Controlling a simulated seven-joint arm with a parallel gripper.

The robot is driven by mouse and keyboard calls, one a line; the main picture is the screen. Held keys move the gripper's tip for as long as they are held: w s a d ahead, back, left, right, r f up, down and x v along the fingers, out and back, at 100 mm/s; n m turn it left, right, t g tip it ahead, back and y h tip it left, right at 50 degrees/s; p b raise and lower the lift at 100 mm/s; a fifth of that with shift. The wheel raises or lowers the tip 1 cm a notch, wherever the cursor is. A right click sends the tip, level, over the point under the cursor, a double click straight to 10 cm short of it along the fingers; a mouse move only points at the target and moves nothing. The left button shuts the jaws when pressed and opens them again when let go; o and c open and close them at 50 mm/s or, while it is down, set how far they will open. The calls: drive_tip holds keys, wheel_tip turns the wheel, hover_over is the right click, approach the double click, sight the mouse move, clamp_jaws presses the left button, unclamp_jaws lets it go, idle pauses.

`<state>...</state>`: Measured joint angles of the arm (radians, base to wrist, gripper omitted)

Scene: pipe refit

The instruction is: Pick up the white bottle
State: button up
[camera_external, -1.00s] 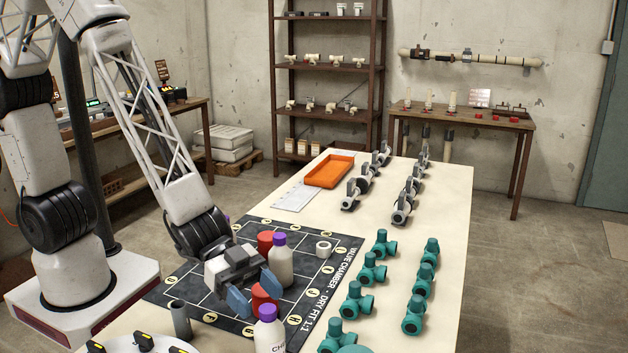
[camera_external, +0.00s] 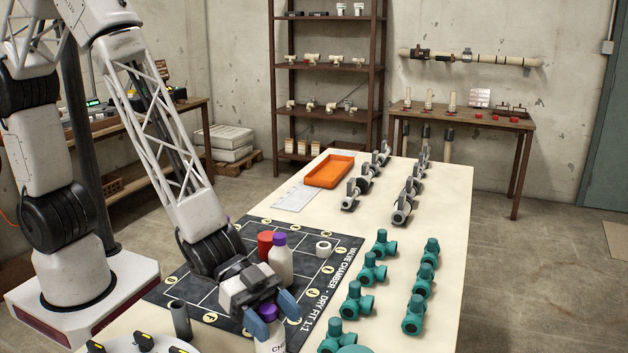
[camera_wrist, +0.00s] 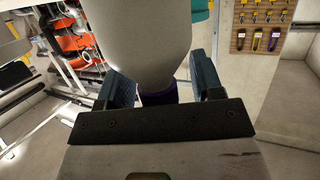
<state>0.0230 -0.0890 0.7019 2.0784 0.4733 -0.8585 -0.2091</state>
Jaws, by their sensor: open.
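A white bottle with a purple cap (camera_external: 269,343) stands at the near edge of the dark mat. My gripper (camera_external: 272,314) is over it, with the blue fingers open on either side of its neck and cap. In the wrist view the bottle's pale body (camera_wrist: 145,45) fills the space between the fingers, and its purple cap shows below, close to the palm (camera_wrist: 158,97). I cannot tell whether the fingers touch it. A second white bottle with a purple cap (camera_external: 280,264) stands behind my gripper. The near bottle's lower part is cut off by the frame edge.
A red can (camera_external: 265,245) stands beside the far bottle. A white ring (camera_external: 323,249) and a grey pipe piece (camera_external: 181,320) are on or near the mat (camera_external: 335,270). Several teal valves (camera_external: 375,268) stand to the right. An orange tray (camera_external: 328,171) lies at the back.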

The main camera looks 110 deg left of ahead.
sight(275, 332)
idle(0.3)
clamp_jaws()
drive_tip(key=shift+r, duration=0.1)
idle(0.4)
wheel_tip(275, 332, up, 10)
idle(0.6)
idle(0.4)
